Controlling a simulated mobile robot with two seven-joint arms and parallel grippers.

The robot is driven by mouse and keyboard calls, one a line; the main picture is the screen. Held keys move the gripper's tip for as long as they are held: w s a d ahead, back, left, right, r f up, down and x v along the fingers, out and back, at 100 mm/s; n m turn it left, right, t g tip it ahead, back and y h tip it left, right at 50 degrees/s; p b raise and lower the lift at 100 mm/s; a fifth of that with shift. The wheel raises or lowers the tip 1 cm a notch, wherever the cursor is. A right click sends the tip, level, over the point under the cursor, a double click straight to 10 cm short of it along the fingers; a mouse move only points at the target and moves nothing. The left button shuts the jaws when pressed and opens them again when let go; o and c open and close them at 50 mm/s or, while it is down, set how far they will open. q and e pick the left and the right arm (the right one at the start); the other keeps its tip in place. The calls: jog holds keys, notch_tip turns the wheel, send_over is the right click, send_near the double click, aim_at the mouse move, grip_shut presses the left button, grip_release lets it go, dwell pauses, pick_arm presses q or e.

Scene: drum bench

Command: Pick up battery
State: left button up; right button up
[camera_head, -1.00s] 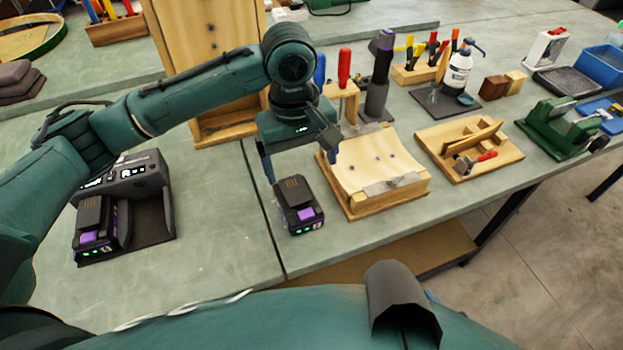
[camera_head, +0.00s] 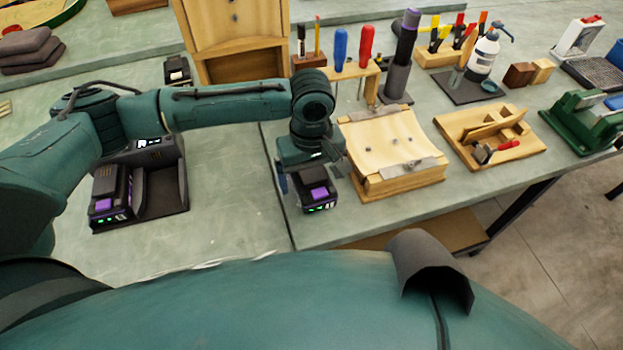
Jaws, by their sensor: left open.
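A black battery with a purple latch and green lights (camera_head: 318,199) sits on the bench, left of the curved wooden board. My left gripper (camera_head: 311,182) is open, directly above this battery and low over it, with a finger on its left side. The gripper body hides the battery's back part. I cannot tell whether the fingers touch it. A similar battery (camera_head: 108,200) sits in the left bay of a dark charger (camera_head: 166,190); the bay beside it is empty. My right gripper is not in view.
The wooden board on its base (camera_head: 395,150) stands close to the right of the battery. A wooden tray with a red-handled tool (camera_head: 525,150) lies further right. A wooden cabinet (camera_head: 238,35) stands behind my arm. Bare bench (camera_head: 225,200) lies between charger and battery.

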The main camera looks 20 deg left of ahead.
pick_arm(q)
jog(key=shift+f, duration=0.7)
jog(key=shift+c, duration=0.4)
jog(key=shift+r, duration=0.1)
jog(key=c, duration=1.3)
